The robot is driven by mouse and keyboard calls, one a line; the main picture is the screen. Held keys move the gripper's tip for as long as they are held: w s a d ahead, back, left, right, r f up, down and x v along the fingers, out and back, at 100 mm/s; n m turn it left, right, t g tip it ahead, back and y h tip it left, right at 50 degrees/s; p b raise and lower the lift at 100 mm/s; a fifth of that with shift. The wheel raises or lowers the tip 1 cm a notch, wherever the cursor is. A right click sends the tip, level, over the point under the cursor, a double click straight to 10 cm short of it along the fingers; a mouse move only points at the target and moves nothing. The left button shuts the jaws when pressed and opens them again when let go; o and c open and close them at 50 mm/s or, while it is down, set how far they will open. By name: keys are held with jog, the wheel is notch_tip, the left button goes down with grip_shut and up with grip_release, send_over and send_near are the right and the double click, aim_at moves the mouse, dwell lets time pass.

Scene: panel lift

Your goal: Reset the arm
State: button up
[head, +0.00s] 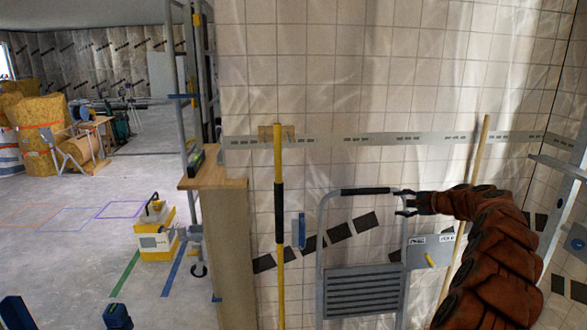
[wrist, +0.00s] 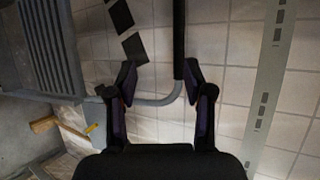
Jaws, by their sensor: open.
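My arm (head: 491,262), in a reddish-brown padded sleeve, reaches up from the lower right in the head view. My gripper (head: 400,202) is at its end, beside the upper right corner of a grey metal step frame (head: 321,245) with a black grip bar (head: 366,191). In the wrist view my gripper (wrist: 158,82) has its two dark fingers spread wide. The frame's bent tube (wrist: 160,101) and black grip bar (wrist: 179,40) show between or behind the fingers. Nothing is held between them. I cannot tell whether a finger touches the tube.
A tiled wall (head: 340,90) with a perforated metal strip (head: 375,139) stands close behind. A yellow pole (head: 279,215) and a wooden pole (head: 480,155) lean there. A wooden panel end (head: 228,240) stands left. Open floor (head: 60,190) lies farther left, with a yellow box (head: 157,240).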

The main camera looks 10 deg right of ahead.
jog(key=s+a+r+n+g+y, duration=0.1)
jog(key=s+a+r+n+g, duration=0.15)
jog(key=s+a, duration=0.45)
jog(key=s+a+r+n+g+y, duration=0.1)
jog(key=s+a+n+g, duration=0.2)
jog(key=a, duration=0.8)
jog(key=s+a+r+n+g+y, duration=0.1)
jog(key=s+a+r+n, duration=0.1)
jog(key=s+a, duration=0.55)
jog(key=s+a+f+n+g+h, duration=0.1)
jog(key=s+a+n+g, duration=0.1)
jog(key=s+a, duration=0.35)
jog(key=s+a+f+n+g+h, duration=0.1)
jog(key=s+a+n, duration=0.1)
jog(key=s, duration=0.6)
jog(key=s+d+f+n+g+h, duration=0.1)
jog(key=s+d+f+h, duration=0.1)
jog(key=s, duration=0.8)
jog(key=s+d+f+n+g+h, duration=0.1)
jog(key=s+d+f+h, duration=0.1)
jog(key=s, duration=0.8)
jog(key=s+d+f+n+g+h, duration=0.1)
jog(key=s+d+f+g+h, duration=0.1)
jog(key=s, duration=0.9)
notch_tip(320, 180, down, 3)
jog(key=shift+d+r+h, duration=0.2)
jog(key=shift+d+h, duration=0.1)
jog(key=shift+d, duration=0.6)
jog(key=shift+n, duration=0.25)
